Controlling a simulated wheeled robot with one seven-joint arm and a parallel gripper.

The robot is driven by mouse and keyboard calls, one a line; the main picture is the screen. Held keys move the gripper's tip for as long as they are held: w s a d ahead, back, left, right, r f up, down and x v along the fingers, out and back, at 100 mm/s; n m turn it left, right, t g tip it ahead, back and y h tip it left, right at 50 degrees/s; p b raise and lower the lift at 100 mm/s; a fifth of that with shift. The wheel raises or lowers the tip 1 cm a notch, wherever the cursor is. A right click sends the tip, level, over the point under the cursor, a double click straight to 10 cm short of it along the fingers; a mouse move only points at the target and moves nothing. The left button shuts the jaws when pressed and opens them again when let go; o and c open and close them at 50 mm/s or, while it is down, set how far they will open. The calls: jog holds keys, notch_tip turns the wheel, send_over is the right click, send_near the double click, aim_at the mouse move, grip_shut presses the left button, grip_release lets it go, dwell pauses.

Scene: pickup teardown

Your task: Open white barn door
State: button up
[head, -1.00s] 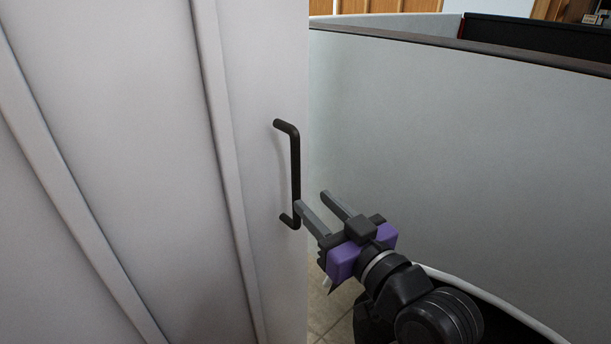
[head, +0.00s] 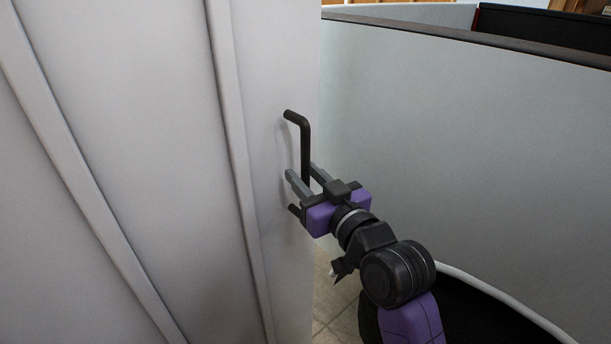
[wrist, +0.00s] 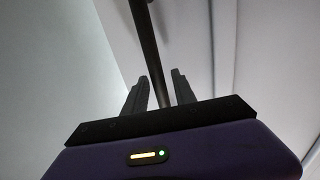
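The white barn door (head: 150,150) fills the left side of the head view, its edge running down the middle. A black bar handle (head: 304,145) is mounted upright near that edge. My gripper (head: 305,175) is open at the lower half of the handle, with one finger on each side of the bar. In the wrist view the handle bar (wrist: 150,45) runs down between the two fingers of my gripper (wrist: 160,88), with gaps beside it. The handle's lower end is mostly hidden behind my gripper in the head view.
A curved grey-white partition (head: 450,130) with a dark top edge stands to the right of the door. A strip of tiled floor (head: 335,300) shows between the door and the partition. Black items stand behind the partition at the top right.

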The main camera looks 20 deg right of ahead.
grip_shut()
dwell(1.2)
